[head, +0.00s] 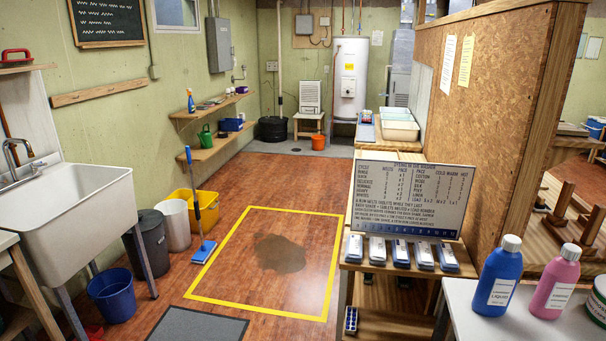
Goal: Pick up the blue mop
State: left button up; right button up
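The blue mop (195,200) stands nearly upright on the wooden floor in the head view, left of the middle. Its thin blue handle leans slightly, with the top in front of the lower wall shelf. Its flat blue head (204,252) rests on the floor at the left edge of a yellow taped rectangle. A yellow bucket (207,212) stands just behind the handle; I cannot tell whether they touch. Neither of my grippers shows in this view.
A dark wet-looking patch (280,253) lies inside the yellow tape (331,262). A white sink (75,215), grey bin (152,243) and blue bucket (113,295) stand at left. A wooden stand with a sign (410,200) blocks the right. The middle floor is open.

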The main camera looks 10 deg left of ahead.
aim_at(202, 255)
jog(key=i+j+u, duration=0.15)
jog(key=i+u, duration=0.2)
jog(key=i, duration=0.15)
jog(key=i+u, duration=0.35)
jog(key=i+l+u, duration=0.1)
jog(key=i+u, duration=0.25)
jog(key=i, duration=0.25)
jog(key=i+u, duration=0.35)
jog(key=i, duration=1.4)
jog(key=i+j+z, duration=0.2)
jog(key=i, duration=0.35)
jog(key=i+j+z, duration=0.2)
jog(key=i, duration=0.3)
